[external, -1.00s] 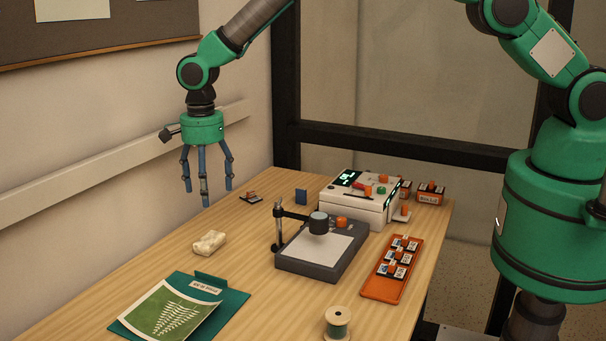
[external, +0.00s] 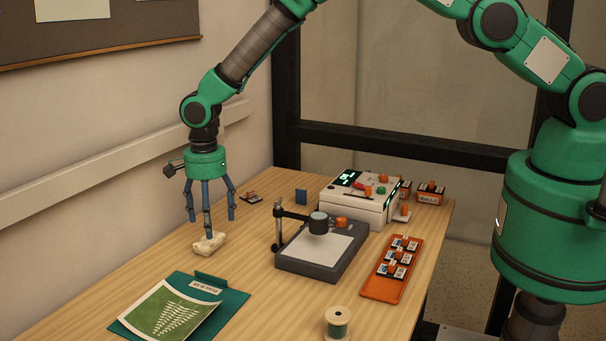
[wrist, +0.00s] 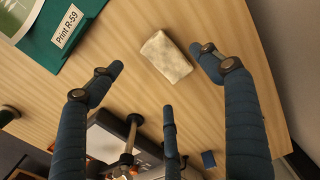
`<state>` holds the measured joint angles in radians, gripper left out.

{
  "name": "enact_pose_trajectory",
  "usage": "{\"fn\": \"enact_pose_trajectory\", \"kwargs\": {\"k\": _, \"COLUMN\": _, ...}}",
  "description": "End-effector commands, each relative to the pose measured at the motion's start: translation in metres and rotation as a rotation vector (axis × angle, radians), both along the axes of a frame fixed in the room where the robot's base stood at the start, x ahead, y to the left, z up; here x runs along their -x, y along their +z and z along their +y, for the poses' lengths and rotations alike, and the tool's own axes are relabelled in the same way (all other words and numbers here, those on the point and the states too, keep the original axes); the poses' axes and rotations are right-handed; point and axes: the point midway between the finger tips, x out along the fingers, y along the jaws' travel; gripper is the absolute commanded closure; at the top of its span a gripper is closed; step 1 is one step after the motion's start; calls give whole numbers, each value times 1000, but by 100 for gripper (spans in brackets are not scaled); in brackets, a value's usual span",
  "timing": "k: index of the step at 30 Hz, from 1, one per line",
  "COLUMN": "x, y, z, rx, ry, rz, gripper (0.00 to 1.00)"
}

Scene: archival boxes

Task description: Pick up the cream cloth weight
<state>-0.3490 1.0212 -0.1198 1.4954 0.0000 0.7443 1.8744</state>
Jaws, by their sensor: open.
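The cream cloth weight (external: 208,246) is a small, pale, soft-looking block lying on the wooden table, behind the green folder. My gripper (external: 210,226) points down just above it, with its three blue-grey fingers spread. In the wrist view the weight (wrist: 166,57) lies beyond and between the open fingers of my gripper (wrist: 165,90), with nothing held. One fingertip overlaps the weight in the external view; I cannot tell whether they touch.
A teal folder (external: 235,300) with a green fern print (external: 165,312) lies in front. A dark stand with a lens (external: 318,262) is to the right, beside an orange tray (external: 378,287). A thread spool (external: 337,322) stands at the front. A wall runs along the left.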

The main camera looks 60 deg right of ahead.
Motion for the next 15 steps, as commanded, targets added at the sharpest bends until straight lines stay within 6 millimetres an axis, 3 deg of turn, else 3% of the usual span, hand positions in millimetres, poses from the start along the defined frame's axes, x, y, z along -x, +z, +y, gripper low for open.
{"fn": "enact_pose_trajectory", "kwargs": {"k": 8, "x": 0, "y": -2, "z": 0, "rx": 0, "ry": 0, "rz": 1, "gripper": 22}}
{"fn": "enact_pose_trajectory", "kwargs": {"k": 15, "x": -1, "y": -16, "z": -2, "rx": 1, "ry": 0, "rz": 2, "gripper": 22}}
